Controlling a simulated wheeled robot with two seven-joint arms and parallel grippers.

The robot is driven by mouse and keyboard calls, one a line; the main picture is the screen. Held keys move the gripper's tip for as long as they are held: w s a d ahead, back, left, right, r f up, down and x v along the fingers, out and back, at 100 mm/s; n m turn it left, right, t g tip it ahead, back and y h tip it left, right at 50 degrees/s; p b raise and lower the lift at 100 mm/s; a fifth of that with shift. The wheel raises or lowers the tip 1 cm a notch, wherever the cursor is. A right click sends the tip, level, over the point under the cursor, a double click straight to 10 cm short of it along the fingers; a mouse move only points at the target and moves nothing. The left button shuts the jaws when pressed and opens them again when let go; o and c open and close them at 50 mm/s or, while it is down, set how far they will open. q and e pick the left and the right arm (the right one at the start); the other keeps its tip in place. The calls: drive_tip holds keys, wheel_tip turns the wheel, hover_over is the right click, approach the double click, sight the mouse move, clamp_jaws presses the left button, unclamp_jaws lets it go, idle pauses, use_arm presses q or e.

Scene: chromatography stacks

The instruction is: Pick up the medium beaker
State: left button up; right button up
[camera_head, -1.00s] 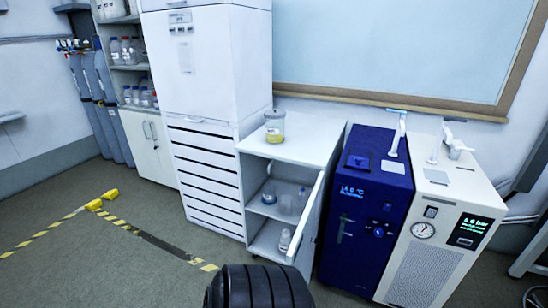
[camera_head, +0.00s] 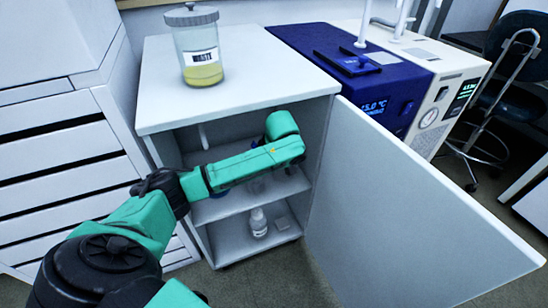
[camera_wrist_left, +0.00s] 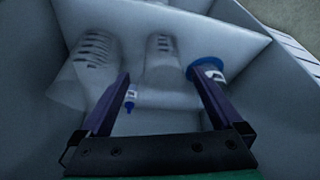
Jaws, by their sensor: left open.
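In the left wrist view two clear beakers with dark markings stand on a pale shelf. The larger-looking one (camera_wrist_left: 85,68) is at left; the narrower one (camera_wrist_left: 162,55) is in the middle. I cannot tell for certain which is the medium beaker. My left gripper (camera_wrist_left: 157,76) is open, its fingertips on either side of the middle beaker's lower part in the picture; no contact is clear. In the head view my left arm reaches into the open cabinet (camera_head: 275,75), hiding its gripper and most of the upper shelf (camera_head: 235,207). My right gripper is not in view.
A blue-rimmed vessel (camera_wrist_left: 205,72) sits close by the right finger. A small blue-tipped item (camera_wrist_left: 130,98) shows near the left finger. The open cabinet door (camera_head: 400,200) stands to the right. A waste jar (camera_head: 197,50) is on top; a bottle (camera_head: 258,222) stands on the lower shelf.

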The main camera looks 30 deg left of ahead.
sight(255, 180)
use_arm(q)
drive_tip(key=shift+n, duration=0.4)
drive_tip(key=b+x, duration=0.1)
drive_tip(key=x, duration=0.2)
drive_tip(key=b+x, duration=0.1)
drive_tip(key=x, duration=0.3)
drive_tip(key=a+b+x, duration=0.1)
drive_tip(key=x, duration=0.3)
drive_tip(key=shift+r+b, duration=0.1)
drive_tip(key=shift+b, duration=0.3)
drive_tip(key=shift+r, duration=0.1)
drive_tip(key=c, duration=1.2)
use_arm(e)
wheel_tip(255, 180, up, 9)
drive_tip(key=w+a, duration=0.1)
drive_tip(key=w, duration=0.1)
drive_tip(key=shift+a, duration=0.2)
